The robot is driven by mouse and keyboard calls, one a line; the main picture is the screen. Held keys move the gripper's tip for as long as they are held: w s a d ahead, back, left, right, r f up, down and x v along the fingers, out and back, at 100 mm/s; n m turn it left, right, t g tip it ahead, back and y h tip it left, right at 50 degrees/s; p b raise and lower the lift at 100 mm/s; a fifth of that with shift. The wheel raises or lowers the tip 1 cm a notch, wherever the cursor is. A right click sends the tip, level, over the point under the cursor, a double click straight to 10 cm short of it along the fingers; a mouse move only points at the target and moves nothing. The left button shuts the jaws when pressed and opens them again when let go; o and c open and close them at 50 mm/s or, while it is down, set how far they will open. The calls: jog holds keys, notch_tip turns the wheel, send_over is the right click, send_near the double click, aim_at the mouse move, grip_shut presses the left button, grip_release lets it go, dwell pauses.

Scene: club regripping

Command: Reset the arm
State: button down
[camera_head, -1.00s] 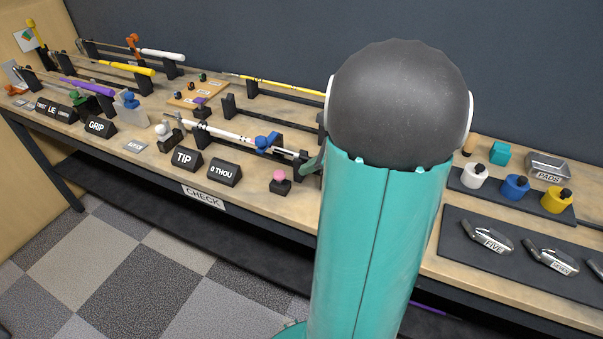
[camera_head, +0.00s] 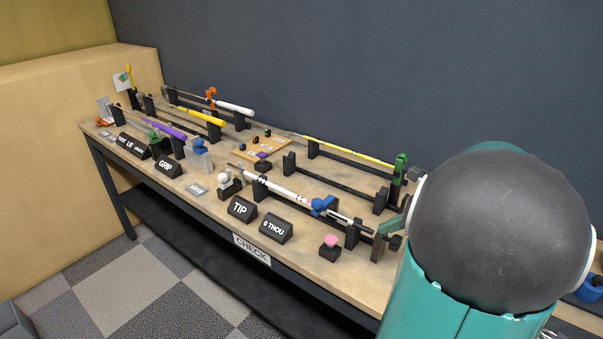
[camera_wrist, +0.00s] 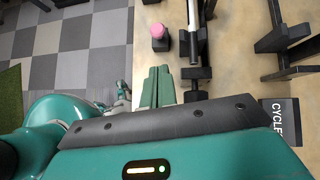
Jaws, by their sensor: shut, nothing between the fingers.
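My arm is teal with a large dark round joint and fills the right of the head view. My gripper (camera_wrist: 157,88) shows in the wrist view as two green fingers side by side, shut and empty. Below them is the front edge of the bench. Its green fingers also show in the head view (camera_head: 388,236), at the left of the dark joint and near the end of a club shaft. A black block with a pink knob (camera_wrist: 159,36) lies ahead of the fingertips in the wrist view, apart from them.
The long bench (camera_head: 215,208) carries clubs on black stands, with TIP (camera_head: 241,209) and 0 THOU (camera_head: 276,228) blocks near its front edge. A white-gripped club (camera_head: 285,190) lies close to the gripper. A CYCLE sign (camera_wrist: 284,117) is at right in the wrist view.

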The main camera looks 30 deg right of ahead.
jog(key=s+a+r+n+g+h, duration=0.1)
jog(key=a+r+n+h, duration=0.1)
jog(key=a+n, duration=1.3)
jog(key=s+a+r+n+g+h, duration=0.1)
jog(key=a+r+n+h, duration=0.1)
jog(key=a+n, duration=1.3)
jog(key=a+r, duration=0.1)
jog(key=a, duration=0.1)
jog(key=shift+s+a, duration=0.3)
jog(key=shift+r, duration=0.1)
